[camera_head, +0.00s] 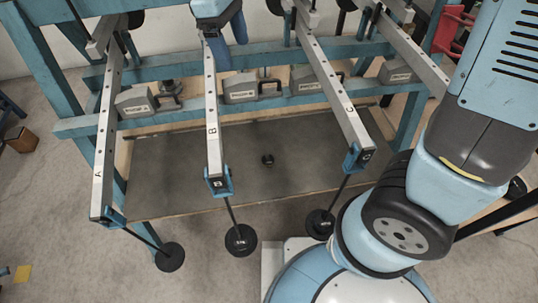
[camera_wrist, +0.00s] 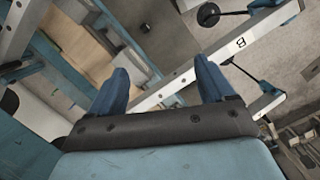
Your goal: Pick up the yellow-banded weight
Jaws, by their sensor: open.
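I cannot make out a yellow band on any weight. In the head view a small black weight (camera_head: 267,160) sits on the grey board (camera_head: 300,190). Black disc weights hang on rods below lever A (camera_head: 170,257), lever B (camera_head: 241,240) and lever C (camera_head: 320,224). My gripper (camera_head: 226,30) is at the top, by the rear part of lever B (camera_head: 212,110), away from these weights. In the wrist view my gripper (camera_wrist: 164,82) has its two blue fingers wide apart and nothing held between them. A black disc (camera_wrist: 208,14) shows beyond them, beside the lever marked B (camera_wrist: 240,44).
Several grey handled blocks with white labels, such as one block (camera_head: 134,101), stand along the blue frame rail (camera_head: 75,127). Lever C (camera_head: 335,90) runs on the right. A red object (camera_head: 452,30) is at top right. Bare floor (camera_head: 70,215) lies left.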

